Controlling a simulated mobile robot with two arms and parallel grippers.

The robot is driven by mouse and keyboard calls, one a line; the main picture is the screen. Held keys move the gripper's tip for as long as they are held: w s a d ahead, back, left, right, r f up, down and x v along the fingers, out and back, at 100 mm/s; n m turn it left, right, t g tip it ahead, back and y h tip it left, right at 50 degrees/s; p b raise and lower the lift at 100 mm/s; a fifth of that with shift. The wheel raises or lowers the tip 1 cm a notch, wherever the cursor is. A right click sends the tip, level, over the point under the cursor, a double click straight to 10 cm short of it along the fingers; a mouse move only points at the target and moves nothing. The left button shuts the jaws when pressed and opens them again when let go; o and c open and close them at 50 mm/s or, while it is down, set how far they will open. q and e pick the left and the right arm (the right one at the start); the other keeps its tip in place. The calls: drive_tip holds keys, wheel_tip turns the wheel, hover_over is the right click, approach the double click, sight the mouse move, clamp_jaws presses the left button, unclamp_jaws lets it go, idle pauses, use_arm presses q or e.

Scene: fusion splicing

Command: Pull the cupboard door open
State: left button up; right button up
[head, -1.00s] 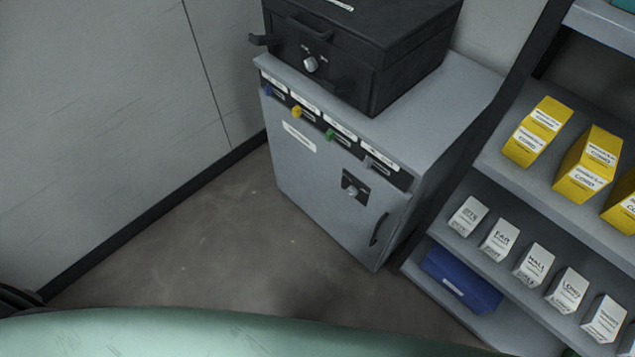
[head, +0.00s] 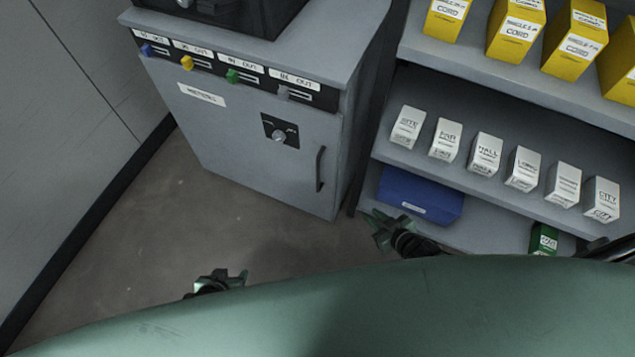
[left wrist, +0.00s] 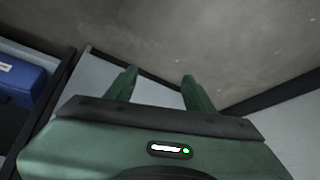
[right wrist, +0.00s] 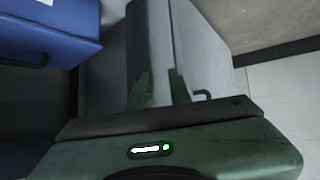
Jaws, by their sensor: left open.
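The grey cupboard door (head: 230,140) is closed. Its dark vertical handle (head: 320,168) is near the right edge, with a round knob (head: 279,136) on a black plate above and left of it. In the right wrist view, the cupboard (right wrist: 195,45) stands ahead, and a dark hooked handle (right wrist: 203,94) shows just right of the fingers. My right gripper (head: 376,229) is open and empty, in front of the shelf and right of the handle in the head view. My left gripper (head: 232,279) is open and empty, low over the floor.
Shelves (head: 480,65) stand right of the cupboard with yellow boxes, white boxes and a blue bin (head: 420,195). A black box (head: 235,12) sits on the cupboard. A wall (head: 60,140) is at left; the floor (head: 160,240) before the cupboard is clear.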

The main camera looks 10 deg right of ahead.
use_arm(q)
drive_tip(key=w+d+r+t+h+b, duration=0.1)
drive_tip(key=w+r+t+b, duration=0.2)
drive_tip(key=r, duration=0.5)
drive_tip(key=w+d+r+t+b, duration=0.1)
drive_tip(key=w+r+t+b, duration=0.2)
drive_tip(key=r, duration=0.6)
drive_tip(key=w+d+r+t+h+b, duration=0.1)
drive_tip(key=w+r+t+b, duration=0.2)
drive_tip(key=r+b, duration=0.3)
wheel_tip(320, 180, up, 3)
drive_tip(key=shift+w+d+f+h+b, duration=0.1)
drive_tip(key=shift+w+d+h+b, duration=0.25)
drive_tip(key=shift+w, duration=0.45)
use_arm(e)
drive_tip(key=w+a+r+n+t+y, duration=0.1)
drive_tip(key=w+a+r+y, duration=0.2)
drive_tip(key=w+a+r, duration=0.1)
drive_tip(key=w+a+r+n+t+y, duration=0.1)
drive_tip(key=w+a+r+y, duration=0.2)
drive_tip(key=w+a, duration=0.1)
drive_tip(key=w+a+r+n+t+y, duration=0.1)
drive_tip(key=w+a+r+y, duration=0.1)
drive_tip(key=w+a+r, duration=0.2)
drive_tip(key=shift+w+a+r+n+y, duration=0.1)
drive_tip(key=shift+a+r+n+y, duration=0.1)
drive_tip(key=shift+a, duration=0.45)
drive_tip(key=shift+w+a+r+n+y, duration=0.1)
drive_tip(key=shift+a+n+y, duration=0.1)
drive_tip(key=shift+a, duration=0.45)
